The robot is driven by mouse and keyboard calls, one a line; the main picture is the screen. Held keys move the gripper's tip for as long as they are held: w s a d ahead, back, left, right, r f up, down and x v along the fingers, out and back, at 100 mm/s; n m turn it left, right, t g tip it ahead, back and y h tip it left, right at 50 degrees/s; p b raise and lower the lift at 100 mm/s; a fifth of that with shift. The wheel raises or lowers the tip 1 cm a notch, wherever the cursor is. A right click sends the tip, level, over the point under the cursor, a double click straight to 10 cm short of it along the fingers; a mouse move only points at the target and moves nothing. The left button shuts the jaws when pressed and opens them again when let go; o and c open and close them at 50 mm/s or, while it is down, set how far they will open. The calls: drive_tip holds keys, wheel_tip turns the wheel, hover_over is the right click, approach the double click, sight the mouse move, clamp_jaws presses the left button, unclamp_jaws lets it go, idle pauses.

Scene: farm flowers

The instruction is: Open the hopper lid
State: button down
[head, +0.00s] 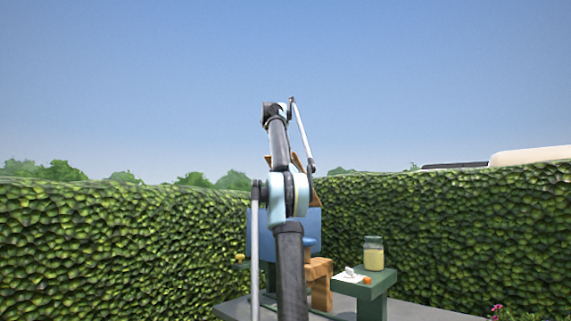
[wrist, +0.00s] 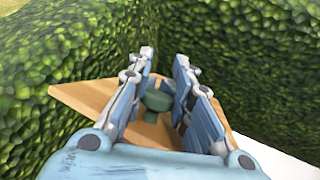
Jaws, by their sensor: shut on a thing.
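The hopper lid is a wooden board (wrist: 85,97) with a dark green knob (wrist: 158,101) in the wrist view. My gripper (wrist: 164,58) has its two fingers on either side of the knob and is shut on it. In the head view my arm hides the gripper and most of the lid. Small brown edges of the lid (head: 317,200) show beside the arm, looking tilted above a blue box (head: 314,225) that seems to be the hopper. How far the lid stands open cannot be told.
A green table (head: 377,288) at right holds a jar of yellow contents (head: 374,255), a white item (head: 349,273) and a small orange thing (head: 367,281). A wooden stand (head: 320,283) is next to it. Tall hedges (head: 120,240) close in behind and at both sides.

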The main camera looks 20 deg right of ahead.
drive_tip(key=shift+d+r, duration=0.15)
drive_tip(key=shift+d, duration=0.1)
drive_tip(key=c, duration=1.3)
unclamp_jaws()
drive_tip(key=shift+s+r, duration=0.1)
drive_tip(key=shift+s, duration=0.1)
drive_tip(key=shift+c, duration=0.2)
drive_tip(key=shift+w, duration=0.1)
drive_tip(key=shift+s+a+r, duration=0.15)
drive_tip(key=shift+s+a, duration=0.1)
drive_tip(key=shift+s, duration=0.05)
drive_tip(key=v, duration=1.1)
